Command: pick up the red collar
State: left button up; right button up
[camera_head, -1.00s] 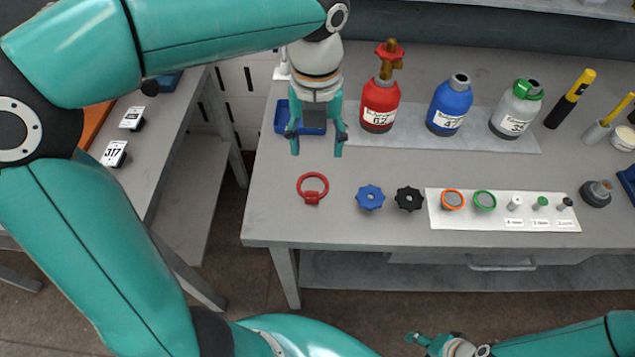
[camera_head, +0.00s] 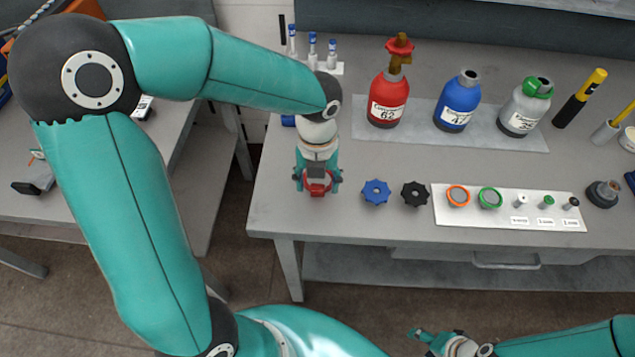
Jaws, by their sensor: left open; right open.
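The red collar (camera_head: 317,190) lies on the grey table near its left front, partly hidden under my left gripper. My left gripper (camera_head: 317,181) points down over it, with one finger on each side of the collar. Its fingers are spread open. Whether they touch the collar or the table cannot be told. My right gripper (camera_head: 424,338) is low at the bottom of the picture, in front of the table and far from the collar. It looks small and its fingers are apart.
A blue knob (camera_head: 376,192) and a black knob (camera_head: 415,194) lie right of the collar. A white board (camera_head: 508,216) with rings and small fittings lies further right. Red (camera_head: 388,97), blue (camera_head: 456,100) and grey (camera_head: 524,107) bottles stand behind. The table's front edge is near.

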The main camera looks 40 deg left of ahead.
pick_arm(q)
jog(key=shift+f, duration=0.95)
jog(key=shift+c, duration=0.3)
jog(key=c, duration=1)
jog(key=shift+r, duration=0.15)
